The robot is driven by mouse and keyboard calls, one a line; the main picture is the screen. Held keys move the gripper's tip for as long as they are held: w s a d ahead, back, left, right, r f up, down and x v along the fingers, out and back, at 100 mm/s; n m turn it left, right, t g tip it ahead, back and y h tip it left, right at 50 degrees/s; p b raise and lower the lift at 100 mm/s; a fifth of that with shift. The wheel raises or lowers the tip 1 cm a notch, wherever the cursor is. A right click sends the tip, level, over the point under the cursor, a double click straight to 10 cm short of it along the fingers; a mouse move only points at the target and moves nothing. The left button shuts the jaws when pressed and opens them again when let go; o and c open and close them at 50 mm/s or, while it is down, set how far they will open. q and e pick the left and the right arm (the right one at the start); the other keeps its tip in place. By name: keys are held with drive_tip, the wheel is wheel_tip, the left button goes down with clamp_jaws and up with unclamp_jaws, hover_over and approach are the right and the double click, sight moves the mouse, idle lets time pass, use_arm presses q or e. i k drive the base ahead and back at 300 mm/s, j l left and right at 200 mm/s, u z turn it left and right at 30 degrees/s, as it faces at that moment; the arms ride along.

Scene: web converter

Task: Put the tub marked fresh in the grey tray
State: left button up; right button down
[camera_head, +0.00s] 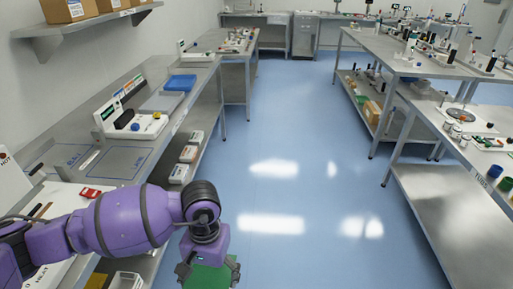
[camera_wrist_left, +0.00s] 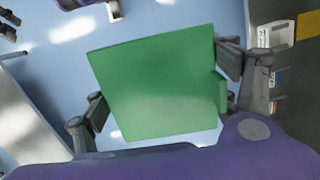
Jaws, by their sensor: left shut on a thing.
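My left gripper (camera_head: 208,272) is shut on a green, square-topped tub (camera_head: 207,278), held over the floor beside the left bench. In the left wrist view the tub (camera_wrist_left: 155,80) fills the middle, with a finger of the gripper (camera_wrist_left: 163,95) at each side. No marking is readable on it. A shallow grey tray (camera_head: 161,101) lies on the left bench, behind the white device. Purple and dark grey parts at the top left of the wrist view may be my right gripper, cut off by the edge; its jaw state is unclear.
A blue tray (camera_head: 181,83) lies beyond the grey one. A white device with knobs (camera_head: 132,122) stands nearer on the bench. A red item (camera_head: 91,192) lies near my arm. Cluttered benches (camera_head: 425,70) stand at the right. The blue floor (camera_head: 290,140) between is clear.

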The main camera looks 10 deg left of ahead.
sight(164, 105)
drive_tip(key=i+u, duration=0.2)
drive_tip(key=i, duration=0.95)
drive_tip(key=i+l+u, duration=0.2)
drive_tip(key=i, duration=0.3)
drive_tip(key=i+l+u, duration=0.2)
drive_tip(key=i, duration=0.3)
drive_tip(key=j, duration=0.1)
